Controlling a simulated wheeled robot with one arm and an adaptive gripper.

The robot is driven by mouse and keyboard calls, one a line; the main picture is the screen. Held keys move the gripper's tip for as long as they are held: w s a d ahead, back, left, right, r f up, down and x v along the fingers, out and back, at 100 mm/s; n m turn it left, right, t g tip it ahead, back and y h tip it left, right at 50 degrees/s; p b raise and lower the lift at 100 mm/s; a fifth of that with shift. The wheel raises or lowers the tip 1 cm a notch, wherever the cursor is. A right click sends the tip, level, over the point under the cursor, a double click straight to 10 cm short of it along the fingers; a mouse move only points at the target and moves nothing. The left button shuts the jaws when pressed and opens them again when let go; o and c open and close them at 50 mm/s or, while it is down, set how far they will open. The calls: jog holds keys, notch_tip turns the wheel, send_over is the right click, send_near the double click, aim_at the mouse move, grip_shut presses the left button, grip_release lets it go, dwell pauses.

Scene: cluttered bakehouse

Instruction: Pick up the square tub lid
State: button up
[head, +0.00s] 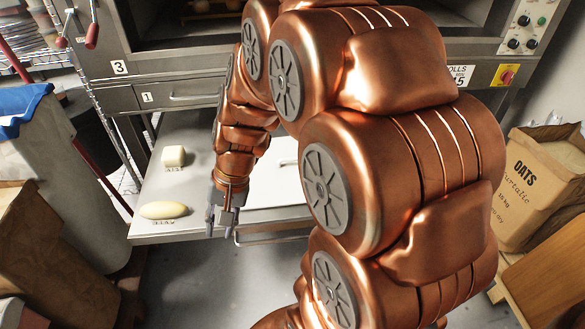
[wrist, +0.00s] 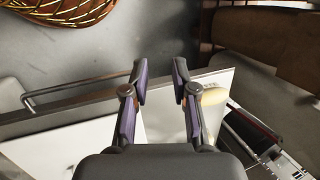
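My gripper (head: 220,226) hangs with its fingers pointing down at the front edge of a low pale work surface (head: 150,185). In the wrist view the two fingers of my gripper (wrist: 160,80) stand apart with nothing between them, over the surface's edge and the grey floor. I cannot pick out the square tub lid with certainty. A flat white panel (wrist: 60,148) lies at lower left in the wrist view, partly hidden by my gripper; I cannot tell whether it is the lid. My arm hides much of the surface's right side in the head view.
A pale block (head: 174,156) and an oval dough piece (head: 163,211) lie on the surface's left part. A metal rail (head: 270,236) runs along its front. A grey bin with a blue liner (head: 45,150) stands left, an oats sack (head: 535,185) right.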

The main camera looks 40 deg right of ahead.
jog(key=w+d+f+m+t, duration=0.1)
jog(key=w+d+m+t, duration=0.1)
jog(key=w+d+m, duration=0.3)
jog(key=m+t+h, duration=0.4)
jog(key=m+t, duration=0.1)
jog(key=m, duration=0.6)
send_near(295, 158)
jog(key=w, duration=0.2)
jog(key=shift+s+a+f+b, duration=0.2)
jog(key=shift+f+b, duration=0.1)
jog(key=shift+f, duration=0.35)
jog(key=shift+w+d+f+m, duration=0.1)
jog(key=shift+w+f+m, duration=0.1)
jog(key=shift+f+m, duration=0.1)
jog(key=shift+b+x, duration=0.7)
jog(key=shift+x, duration=2.7)
jog(key=shift+s+d+f, duration=0.1)
jog(key=shift+s, duration=0.1)
